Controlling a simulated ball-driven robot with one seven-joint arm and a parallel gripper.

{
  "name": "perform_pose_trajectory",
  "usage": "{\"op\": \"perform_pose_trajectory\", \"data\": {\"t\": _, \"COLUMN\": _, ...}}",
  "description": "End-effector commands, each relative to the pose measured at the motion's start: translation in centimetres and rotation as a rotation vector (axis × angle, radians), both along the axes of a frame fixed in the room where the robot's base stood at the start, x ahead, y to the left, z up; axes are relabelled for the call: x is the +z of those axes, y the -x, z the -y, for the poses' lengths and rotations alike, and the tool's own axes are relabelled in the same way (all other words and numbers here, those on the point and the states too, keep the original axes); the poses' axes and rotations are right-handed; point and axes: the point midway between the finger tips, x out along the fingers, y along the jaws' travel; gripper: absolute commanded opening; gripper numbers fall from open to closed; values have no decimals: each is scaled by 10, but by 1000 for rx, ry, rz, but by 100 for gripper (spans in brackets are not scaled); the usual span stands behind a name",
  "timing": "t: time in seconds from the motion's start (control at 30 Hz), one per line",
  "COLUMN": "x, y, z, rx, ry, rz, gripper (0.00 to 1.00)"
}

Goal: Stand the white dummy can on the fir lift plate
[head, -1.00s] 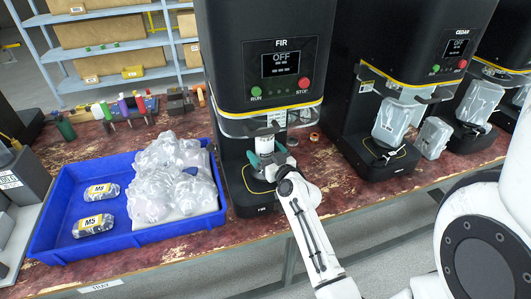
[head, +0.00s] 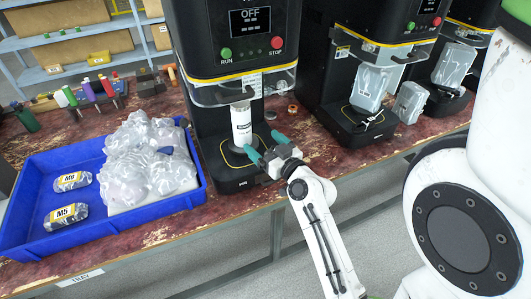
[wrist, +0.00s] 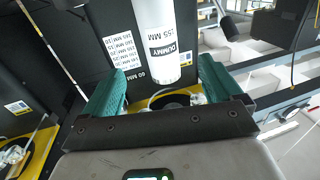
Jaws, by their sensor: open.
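In the wrist view the can is beyond the fingers. Part of the plate is hidden by a finger.
A blue tray (head: 105,226) with bagged parts and two labelled packs stands left of the FIR machine (head: 222,40). The CEDAR machine (head: 345,75) stands to the right, with a grey clear-wrapped item. A small copper ring (head: 271,115) lies behind my gripper.

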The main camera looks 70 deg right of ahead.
Motion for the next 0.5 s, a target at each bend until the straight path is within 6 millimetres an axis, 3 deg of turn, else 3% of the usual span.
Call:
{"op": "perform_pose_trajectory", "data": {"t": 0.17, "x": -1, "y": 0, "z": -6, "rx": 13, "ry": -5, "rz": -7, "gripper": 92}}
{"op": "perform_pose_trajectory", "data": {"t": 0.27, "x": -11, "y": -16, "z": -27, "rx": 91, "ry": -40, "rz": -55, "gripper": 92}}
{"op": "perform_pose_trajectory", "data": {"t": 0.37, "x": -34, "y": -42, "z": -74, "rx": 248, "ry": -116, "rz": -174, "gripper": 92}}
{"op": "perform_pose_trajectory", "data": {"t": 0.4, "x": -48, "y": -50, "z": -99, "rx": 321, "ry": -157, "rz": -244, "gripper": 92}}
{"op": "perform_pose_trajectory", "data": {"t": 0.5, "x": -82, "y": -55, "z": -162, "rx": 485, "ry": -263, "rz": -457, "gripper": 92}}
